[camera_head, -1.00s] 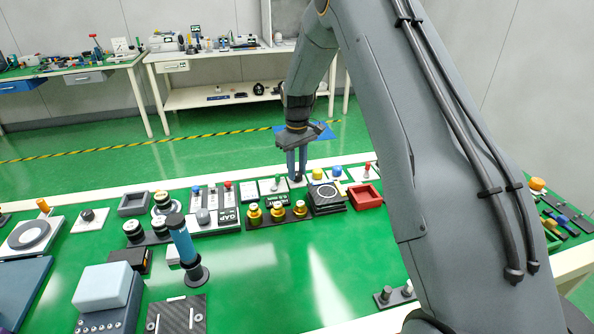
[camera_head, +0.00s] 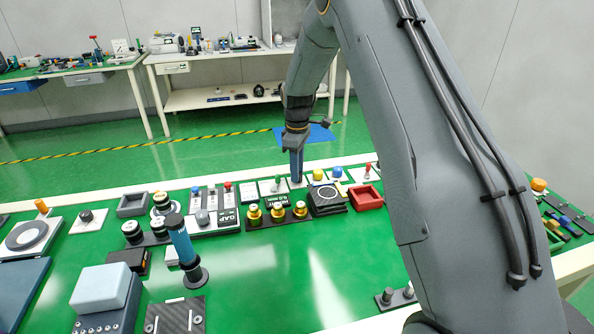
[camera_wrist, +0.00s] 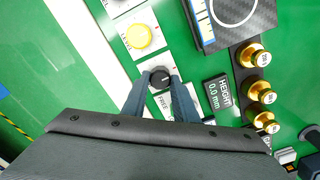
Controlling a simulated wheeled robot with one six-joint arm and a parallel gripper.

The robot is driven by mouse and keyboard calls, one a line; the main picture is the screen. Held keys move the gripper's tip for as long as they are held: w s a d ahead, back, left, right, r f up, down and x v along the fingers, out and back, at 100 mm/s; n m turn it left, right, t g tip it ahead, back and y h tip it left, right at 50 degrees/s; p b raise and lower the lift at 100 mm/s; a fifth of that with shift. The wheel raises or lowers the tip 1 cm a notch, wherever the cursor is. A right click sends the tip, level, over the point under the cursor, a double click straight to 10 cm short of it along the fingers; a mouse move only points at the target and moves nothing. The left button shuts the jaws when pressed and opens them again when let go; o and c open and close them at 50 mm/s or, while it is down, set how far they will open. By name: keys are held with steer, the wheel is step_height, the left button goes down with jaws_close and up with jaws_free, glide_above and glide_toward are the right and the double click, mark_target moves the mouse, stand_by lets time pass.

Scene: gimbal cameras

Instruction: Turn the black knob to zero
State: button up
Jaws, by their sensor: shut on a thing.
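The black knob (camera_wrist: 160,78) shows in the wrist view on a pale panel (camera_wrist: 150,67), between the tips of my gripper (camera_wrist: 160,84). The two blue-grey fingers sit on either side of it and are shut on it. In the head view my gripper (camera_head: 297,178) points straight down at the far edge of the green table, and its fingers hide the knob there. The knob's pointer setting is too small to read.
A black-framed dial plate (camera_head: 325,199) and a red tray (camera_head: 365,197) are to the right. A blue cylinder (camera_head: 181,238) stands front left.

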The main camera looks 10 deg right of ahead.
stand_by(0.3)
steer(key=o, duration=1.1)
steer(key=shift+c, duration=0.2)
steer(key=shift+r+b, duration=0.8)
steer(key=shift+r, duration=3.1)
steer(key=s+m, duration=1.1)
steer(key=s, duration=2.4)
steer(key=shift+s+f, duration=0.2)
